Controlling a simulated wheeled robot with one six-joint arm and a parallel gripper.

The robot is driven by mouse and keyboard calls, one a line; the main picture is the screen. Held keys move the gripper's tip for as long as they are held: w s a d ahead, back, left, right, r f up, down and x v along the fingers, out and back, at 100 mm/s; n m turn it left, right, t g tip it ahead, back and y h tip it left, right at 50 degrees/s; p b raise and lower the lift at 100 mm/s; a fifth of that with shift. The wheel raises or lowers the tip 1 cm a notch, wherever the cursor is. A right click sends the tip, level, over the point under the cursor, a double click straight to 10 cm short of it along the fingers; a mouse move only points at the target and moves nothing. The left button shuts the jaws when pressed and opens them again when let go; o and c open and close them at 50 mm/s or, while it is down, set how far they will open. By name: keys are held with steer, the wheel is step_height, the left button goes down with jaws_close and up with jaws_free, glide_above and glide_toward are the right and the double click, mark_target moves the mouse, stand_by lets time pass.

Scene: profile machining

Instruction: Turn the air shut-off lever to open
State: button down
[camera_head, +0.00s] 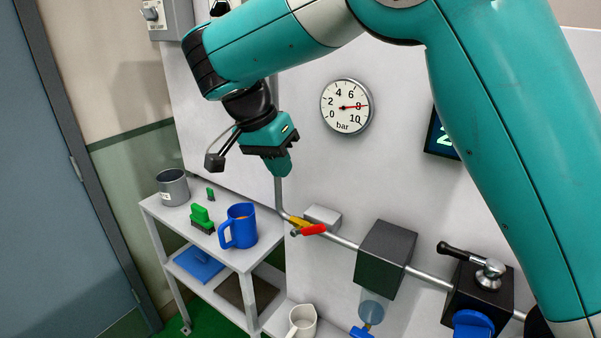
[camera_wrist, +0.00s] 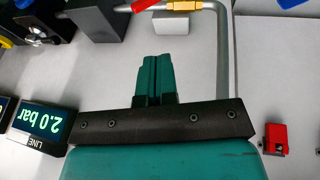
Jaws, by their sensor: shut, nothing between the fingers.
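The air shut-off lever has a red handle (camera_head: 314,229) on a yellow brass valve body (camera_head: 298,222), set in the grey pipe just past its bend. In the head view the handle sits at an angle to the pipe, pointing right. In the wrist view only part of the red handle (camera_wrist: 144,4) and the brass body (camera_wrist: 184,5) show at the top edge. My gripper (camera_head: 279,170) is above the valve in the head view, apart from it. Its teal fingers (camera_wrist: 155,60) are together with nothing between them.
A round gauge (camera_head: 346,107) reads about 8 bar; a display (camera_wrist: 41,124) reads 2.0 bar. Dark blocks (camera_head: 384,254) sit along the pipe, one with a black-handled lever (camera_head: 462,251). A shelf cart (camera_head: 243,260) at left holds a blue mug (camera_head: 239,227) and grey cup (camera_head: 172,187).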

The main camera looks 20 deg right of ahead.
steer(key=p, duration=0.2)
glide_toward(311, 226)
steer(key=x, duration=0.5)
steer(key=shift+d+f+m, duration=0.3)
steer(key=shift+d+f, duration=0.05)
steer(key=shift+f, duration=0.5)
steer(key=shift+f, duration=0.1)
